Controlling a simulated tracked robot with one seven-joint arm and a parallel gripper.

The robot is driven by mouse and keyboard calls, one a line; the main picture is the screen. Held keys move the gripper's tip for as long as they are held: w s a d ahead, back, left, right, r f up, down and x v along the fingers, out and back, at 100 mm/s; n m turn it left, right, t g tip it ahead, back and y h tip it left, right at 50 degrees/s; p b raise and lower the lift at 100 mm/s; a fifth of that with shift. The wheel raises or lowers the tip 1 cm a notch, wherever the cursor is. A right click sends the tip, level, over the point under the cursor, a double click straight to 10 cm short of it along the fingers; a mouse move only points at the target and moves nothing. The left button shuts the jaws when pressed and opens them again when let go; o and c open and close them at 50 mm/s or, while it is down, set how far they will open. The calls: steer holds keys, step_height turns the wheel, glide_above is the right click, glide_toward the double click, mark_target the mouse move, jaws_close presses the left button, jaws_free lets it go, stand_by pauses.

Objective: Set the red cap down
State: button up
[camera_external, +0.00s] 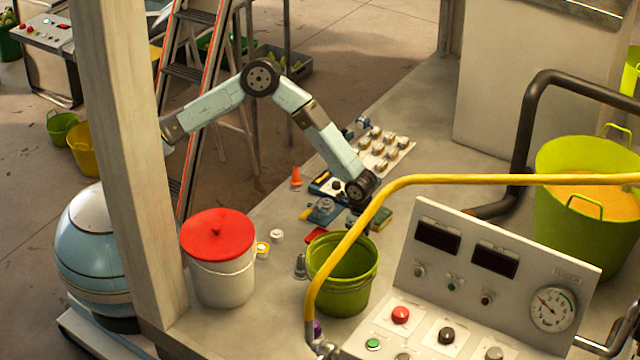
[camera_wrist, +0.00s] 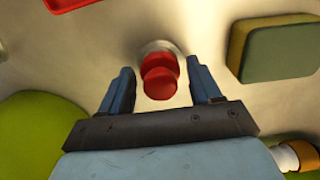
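A red cap-like piece (camera_wrist: 160,83) with a rounded, two-tier look shows between the fingers of my gripper (camera_wrist: 161,88) in the wrist view. A pale grey round rim (camera_wrist: 160,46) shows behind it. My fingers stand wide apart, with a gap visible on each side of the red piece. In the external view my gripper (camera_external: 357,220) is low over the bench, behind the green bucket. The red piece is too hidden there to make out. I cannot tell the depth between it and the rim.
The green bucket (camera_external: 342,297) stands in front of my gripper, and a green-and-tan sponge (camera_external: 382,218) lies right of it. A flat red item (camera_external: 316,235), a grey bottle (camera_external: 300,266) and small jars (camera_external: 277,237) are to the left. A yellow rail (camera_external: 430,181) arches nearby.

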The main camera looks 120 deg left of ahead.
steer(key=shift+o, duration=0.6)
step_height(320, 180, up, 11)
steer(key=s+d+r+t+y, duration=0.1)
steer(key=s+d+r, duration=0.3)
steer(key=d+r, duration=0.4)
steer(key=s+d+r+y, duration=0.1)
steer(key=s+d+r, duration=0.5)
steer(key=r, duration=0.4)
steer(key=s+d+r+t, duration=0.1)
steer(key=s+d+r, duration=0.2)
steer(key=d+r, duration=0.55)
steer(key=s+d+r+t, duration=0.1)
steer(key=s+d, duration=0.3)
steer(key=s, duration=0.5)
steer(key=s+d+r+t+h, duration=0.1)
steer(key=s+d, duration=0.3)
steer(key=s, duration=0.5)
steer(key=s+d+r+t+h, duration=0.1)
steer(key=s+d+r, duration=0.2)
steer(key=s, duration=0.7)
steer(key=shift+d+r+t, duration=0.2)
steer(key=shift+d+t, duration=0.1)
steer(key=shift+d, duration=0.5)
